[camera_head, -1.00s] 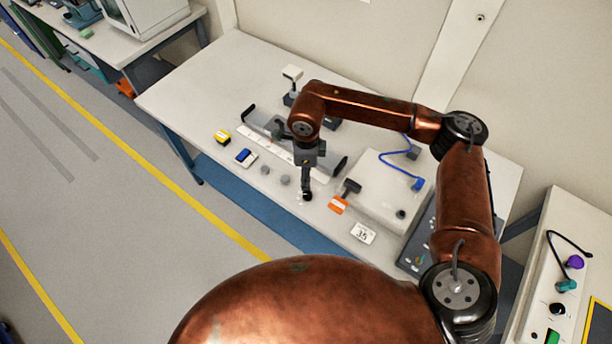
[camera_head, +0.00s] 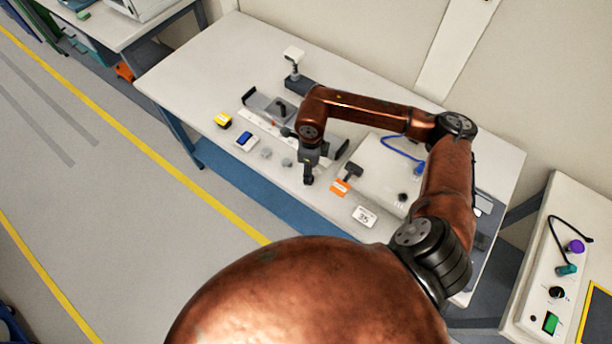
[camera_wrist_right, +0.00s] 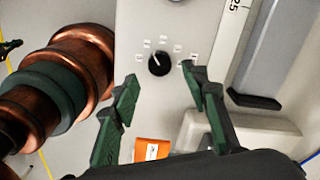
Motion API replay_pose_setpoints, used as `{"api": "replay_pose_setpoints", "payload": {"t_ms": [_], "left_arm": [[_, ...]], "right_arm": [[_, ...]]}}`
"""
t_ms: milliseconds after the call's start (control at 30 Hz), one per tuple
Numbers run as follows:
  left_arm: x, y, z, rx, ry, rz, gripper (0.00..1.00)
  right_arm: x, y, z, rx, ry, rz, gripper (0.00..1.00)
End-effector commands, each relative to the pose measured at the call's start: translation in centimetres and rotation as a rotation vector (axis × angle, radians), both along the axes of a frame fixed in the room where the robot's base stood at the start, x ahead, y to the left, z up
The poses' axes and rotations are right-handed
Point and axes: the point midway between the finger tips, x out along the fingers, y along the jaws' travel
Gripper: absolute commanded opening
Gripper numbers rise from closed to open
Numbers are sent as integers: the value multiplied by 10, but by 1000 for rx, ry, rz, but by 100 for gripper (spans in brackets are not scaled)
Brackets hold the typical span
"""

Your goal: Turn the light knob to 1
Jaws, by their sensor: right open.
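The light knob (camera_wrist_right: 159,63) is a round black dial on a light grey panel (camera_wrist_right: 140,25), with small white labels around its upper side. Its pale mark seems to point up and left; the label text is too small to read. My right gripper (camera_wrist_right: 160,88) is open and empty, its two green-padded fingers apart on either side below the knob, not visibly touching it. In the head view my right gripper (camera_head: 308,181) is low over the front of the bench and hides the knob. My left gripper is not in view.
An orange tag (camera_head: 340,188) and a black-handled item (camera_head: 353,171) lie just right of the gripper. A pale box (camera_head: 380,165) stands right.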

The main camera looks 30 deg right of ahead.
Motion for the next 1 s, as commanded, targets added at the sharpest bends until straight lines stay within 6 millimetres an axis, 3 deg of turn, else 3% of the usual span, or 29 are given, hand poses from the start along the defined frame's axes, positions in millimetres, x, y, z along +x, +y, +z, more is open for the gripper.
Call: {"api": "replay_pose_setpoints", "payload": {"t_ms": [167, 333, 633, 1000], "left_arm": [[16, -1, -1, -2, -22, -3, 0], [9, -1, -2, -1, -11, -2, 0], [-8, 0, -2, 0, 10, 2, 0], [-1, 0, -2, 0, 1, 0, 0]], "right_arm": [[0, 1, -27, 1, 1, 1, 41], [0, 1, -39, 1, 1, 2, 41], [0, 1, -41, 1, -1, 2, 41], [0, 1, -41, 1, -1, 2, 16]]}}
